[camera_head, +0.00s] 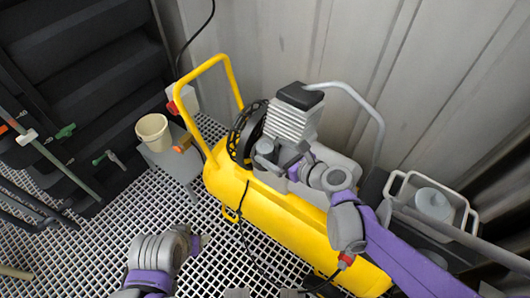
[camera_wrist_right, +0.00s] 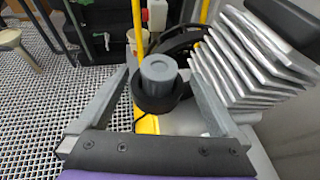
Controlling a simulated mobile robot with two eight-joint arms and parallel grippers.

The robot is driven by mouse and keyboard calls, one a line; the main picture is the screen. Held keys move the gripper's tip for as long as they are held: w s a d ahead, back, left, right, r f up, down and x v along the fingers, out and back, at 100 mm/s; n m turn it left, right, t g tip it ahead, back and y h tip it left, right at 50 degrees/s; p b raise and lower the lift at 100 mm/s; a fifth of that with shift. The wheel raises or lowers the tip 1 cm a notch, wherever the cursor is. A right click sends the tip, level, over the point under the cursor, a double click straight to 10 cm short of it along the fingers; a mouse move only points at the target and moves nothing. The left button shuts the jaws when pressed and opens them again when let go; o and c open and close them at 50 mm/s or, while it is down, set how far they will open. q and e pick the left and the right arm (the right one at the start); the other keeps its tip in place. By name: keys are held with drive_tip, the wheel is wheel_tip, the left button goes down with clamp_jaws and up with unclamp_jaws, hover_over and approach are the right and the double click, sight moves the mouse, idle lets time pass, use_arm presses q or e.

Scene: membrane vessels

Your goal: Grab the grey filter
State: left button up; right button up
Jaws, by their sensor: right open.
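The grey filter (camera_wrist_right: 158,68) is a short grey cylinder with a black lower ring in the right wrist view. It sits on top of the yellow compressor and also shows in the head view (camera_head: 265,147). My right gripper (camera_wrist_right: 157,82) is open, with one finger on each side of the filter and gaps showing between them. In the head view the right gripper (camera_head: 279,163) is close beside the filter, partly hidden by my wrist. My left arm is at the lower left of the head view; the fingers of my left gripper (camera_head: 196,243) are not clear.
The yellow compressor (camera_head: 287,222) stands on a grating floor (camera_head: 85,245). Its finned silver cylinder head (camera_head: 288,122) rises right behind the filter. A yellow handle (camera_head: 233,75) arches at its left. A beige cup (camera_head: 153,132) stands on a grey stand. A corrugated wall is behind.

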sight(265, 147)
drive_tip(key=x, duration=0.4)
drive_tip(key=shift+w+a+r, duration=0.1)
drive_tip(key=shift+a, duration=0.05)
drive_tip(key=c, duration=1.5)
